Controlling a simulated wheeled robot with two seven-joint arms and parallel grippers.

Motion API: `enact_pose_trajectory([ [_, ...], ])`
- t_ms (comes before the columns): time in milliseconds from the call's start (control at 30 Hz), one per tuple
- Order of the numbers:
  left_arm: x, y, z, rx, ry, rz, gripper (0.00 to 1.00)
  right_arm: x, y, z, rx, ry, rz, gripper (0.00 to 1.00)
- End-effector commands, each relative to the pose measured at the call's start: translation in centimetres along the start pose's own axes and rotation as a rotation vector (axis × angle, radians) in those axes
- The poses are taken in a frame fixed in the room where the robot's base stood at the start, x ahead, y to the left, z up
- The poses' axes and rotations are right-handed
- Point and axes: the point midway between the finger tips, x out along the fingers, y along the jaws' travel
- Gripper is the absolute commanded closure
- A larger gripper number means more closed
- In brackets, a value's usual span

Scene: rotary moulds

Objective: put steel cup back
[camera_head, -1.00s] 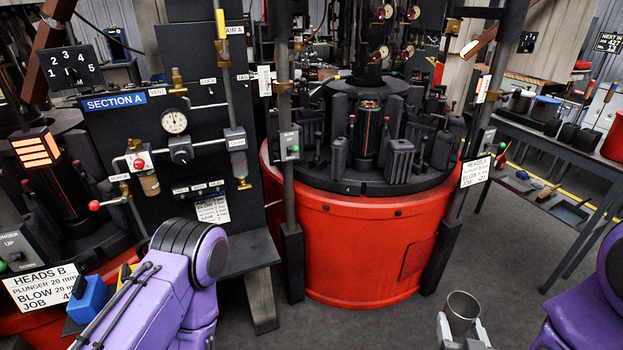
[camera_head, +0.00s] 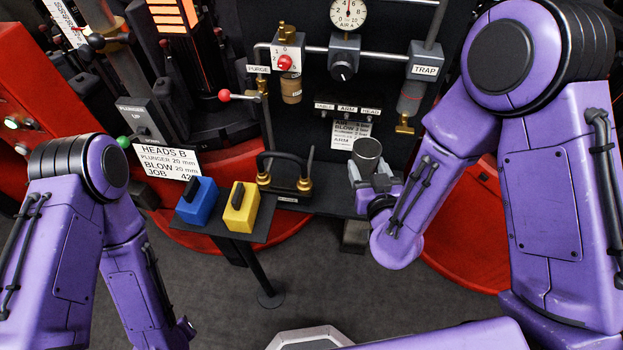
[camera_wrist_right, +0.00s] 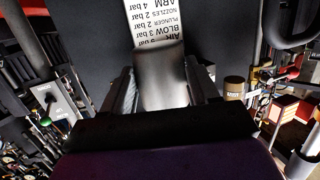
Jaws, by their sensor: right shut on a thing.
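The steel cup (camera_head: 367,154) is a grey, open-topped cylinder in front of the dark panel. My right gripper (camera_head: 362,174) is shut on it and holds it upright, in front of the right end of the panel's ledge. In the right wrist view the cup (camera_wrist_right: 163,75) sits between my two fingers, with a printed white card behind it. I cannot tell whether the cup's base touches anything. My left arm stands at the left of the head view, and its gripper does not show.
A black ledge with a black arched handle on brass fittings (camera_head: 285,172) is left of the cup. A blue block (camera_head: 197,202) and a yellow block (camera_head: 241,208) stand on a small shelf (camera_head: 215,230). Gauge, valves and the trap (camera_head: 424,68) project from the panel above.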

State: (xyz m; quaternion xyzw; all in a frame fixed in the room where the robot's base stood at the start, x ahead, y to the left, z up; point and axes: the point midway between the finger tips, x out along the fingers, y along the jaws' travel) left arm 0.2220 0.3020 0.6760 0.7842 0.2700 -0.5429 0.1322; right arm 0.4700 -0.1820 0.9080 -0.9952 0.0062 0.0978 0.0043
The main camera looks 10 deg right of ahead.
Motion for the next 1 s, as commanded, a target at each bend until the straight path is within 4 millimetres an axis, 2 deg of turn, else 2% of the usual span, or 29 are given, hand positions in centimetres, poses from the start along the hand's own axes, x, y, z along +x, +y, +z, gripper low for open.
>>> enact_pose_trajectory([
  [33,1.9,0.2,0.8,0.000,0.000,0.001,0.66,-0.1,-1.9,1.4,0.003,0.005,-0.018,0.72],
  [200,5.5,0.5,2.3,0.001,-0.001,0.001,0.66,-2.5,-9.0,3.7,-0.006,0.006,-0.086,0.72],
  [300,6.8,0.6,2.9,0.001,-0.001,0.000,0.66,-4.2,-11.8,4.7,-0.022,-0.002,-0.116,0.72],
  [367,7.3,0.7,3.0,0.001,-0.001,0.000,0.66,-4.8,-12.6,5.0,-0.028,-0.005,-0.123,0.72],
  [467,8.3,0.8,3.4,0.000,0.000,0.000,0.66,-4.0,-12.0,5.6,-0.030,-0.008,-0.122,0.72],
  [600,11.4,1.0,4.7,0.000,0.000,0.000,0.66,-0.6,-9.2,7.2,-0.025,-0.005,-0.116,0.72],
  [667,12.3,1.1,5.1,0.001,-0.001,0.000,0.66,0.9,-8.0,7.6,-0.025,-0.007,-0.116,0.72],
  [700,11.2,1.0,4.7,0.001,-0.001,0.000,0.66,1.7,-7.3,7.0,-0.028,-0.010,-0.117,0.72],
  [733,11.1,1.0,4.6,0.001,-0.001,0.000,0.66,2.4,-6.7,7.3,-0.029,-0.011,-0.117,0.72],
  [833,11.5,1.1,4.8,0.000,0.000,0.001,0.66,4.2,-5.5,9.6,-0.031,-0.013,-0.119,0.72],
  [1000,11.6,1.1,4.8,0.000,0.000,0.000,0.66,6.0,-4.4,11.2,-0.030,-0.010,-0.121,0.72],
])
